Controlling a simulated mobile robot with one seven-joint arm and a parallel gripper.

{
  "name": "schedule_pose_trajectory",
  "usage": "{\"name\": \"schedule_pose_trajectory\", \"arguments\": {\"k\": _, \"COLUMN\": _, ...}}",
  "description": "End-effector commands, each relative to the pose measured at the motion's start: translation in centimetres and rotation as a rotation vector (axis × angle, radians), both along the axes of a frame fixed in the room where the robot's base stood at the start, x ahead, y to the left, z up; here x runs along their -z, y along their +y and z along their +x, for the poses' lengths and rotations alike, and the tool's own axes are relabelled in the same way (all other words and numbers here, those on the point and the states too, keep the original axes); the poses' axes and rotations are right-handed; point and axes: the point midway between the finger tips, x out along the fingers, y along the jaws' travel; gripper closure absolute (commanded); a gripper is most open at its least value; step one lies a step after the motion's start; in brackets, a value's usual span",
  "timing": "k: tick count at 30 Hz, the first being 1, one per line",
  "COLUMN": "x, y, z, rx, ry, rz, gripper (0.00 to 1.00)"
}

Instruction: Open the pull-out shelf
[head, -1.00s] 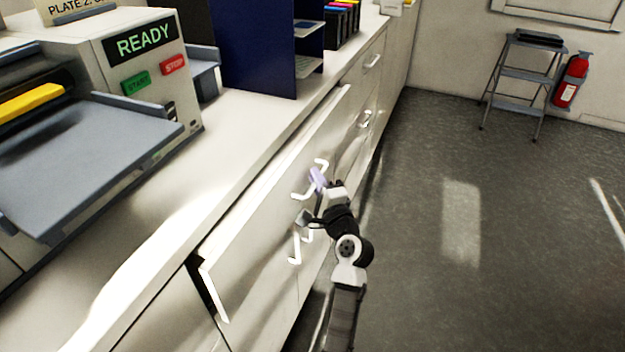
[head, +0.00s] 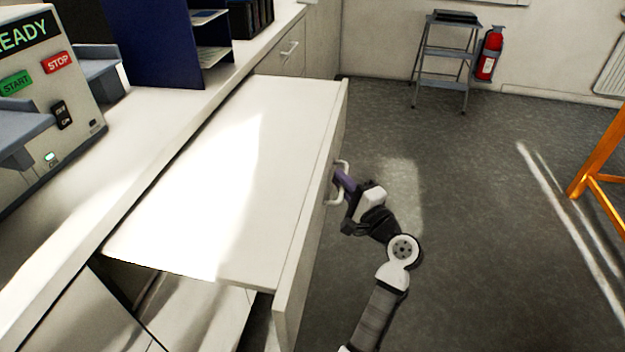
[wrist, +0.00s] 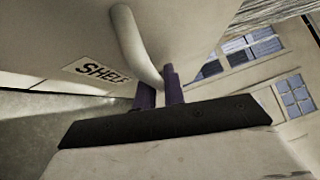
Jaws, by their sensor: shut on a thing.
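The pull-out shelf (head: 215,165) is a flat white board extending well out from under the counter, with a white front panel (head: 318,215). A white bar handle (head: 342,168) sits on that front. My gripper (head: 342,181) is at the handle, its purple fingers shut on it. In the wrist view the fingers (wrist: 160,92) close around the end part of the handle (wrist: 132,45). The gap between fingers is partly hidden.
The counter (head: 150,120) bears a machine with START and STOP buttons (head: 45,75) and a blue divider (head: 140,40). An orange frame (head: 600,150) stands at right. The floor between is clear.

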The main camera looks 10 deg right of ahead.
Motion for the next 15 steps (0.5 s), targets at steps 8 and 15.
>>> {"name": "schedule_pose_trajectory", "arguments": {"k": 8, "x": 0.1, "y": -2.9, "z": -1.2, "rx": -0.001, "ry": 0.003, "rz": 0.000, "gripper": 1.00}}
{"name": "schedule_pose_trajectory", "arguments": {"k": 15, "x": 0.1, "y": -3.2, "z": -1.3, "rx": -0.002, "ry": 0.003, "rz": 0.000, "gripper": 1.00}}
